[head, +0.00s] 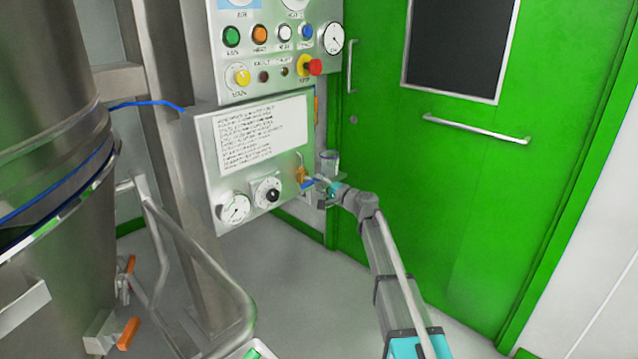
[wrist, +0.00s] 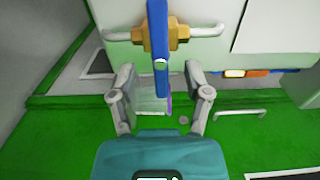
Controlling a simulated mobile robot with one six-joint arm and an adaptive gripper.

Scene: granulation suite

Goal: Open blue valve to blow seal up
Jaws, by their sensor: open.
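The valve's blue lever (wrist: 158,45) crosses a brass valve body (wrist: 178,33) on a metal pipe in the wrist view. The lever's near end reaches down between the fingertips of my gripper (wrist: 159,74). The fingers are open, one on each side of the lever, with visible gaps. In the head view my gripper (head: 326,192) is at the right side of the control box, beside the brass valve (head: 301,174). A small part of the blue lever (head: 308,184) shows there. Whether the lever touches anything is not clear.
The control box (head: 205,150) carries a gauge (head: 234,208) and a black knob (head: 267,192). A panel with buttons (head: 270,60) is above. A green door (head: 470,190) stands behind; a steel vessel (head: 50,130) is left.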

